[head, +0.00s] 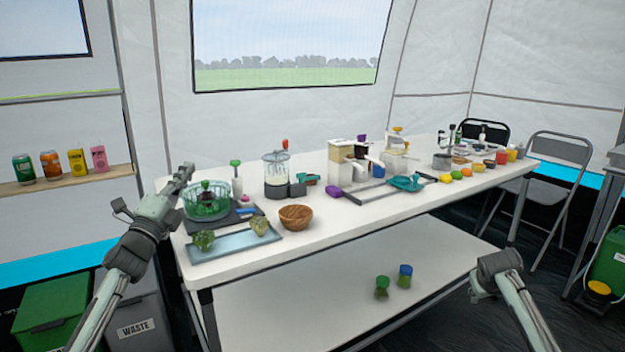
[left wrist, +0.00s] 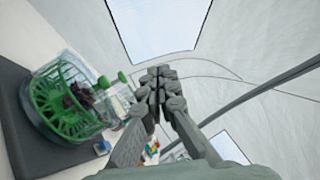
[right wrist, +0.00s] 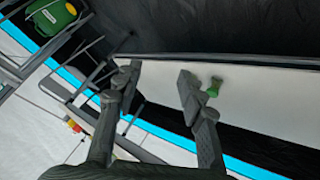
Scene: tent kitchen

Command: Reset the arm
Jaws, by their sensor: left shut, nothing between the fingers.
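My left gripper (head: 183,171) is raised at the left end of the long white table, in front of the tent wall. In the left wrist view its fingers (left wrist: 158,76) are together with nothing between them. A clear bowl with a green basket (left wrist: 68,100) is to the left of the fingers, apart from them. It also shows in the head view (head: 207,207). My right gripper's fingers (right wrist: 160,82) are apart and empty in the right wrist view. In the head view my right arm is at the lower right, in front of the table; its fingertips are not clear there.
The table carries a blue tray (head: 215,248) with green vegetables, a wooden bowl (head: 296,217), a blender (head: 277,172) and many items to the right. Two jars (head: 404,276) stand on the lower shelf. A chair (head: 560,165) and bins (head: 140,300) flank the table.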

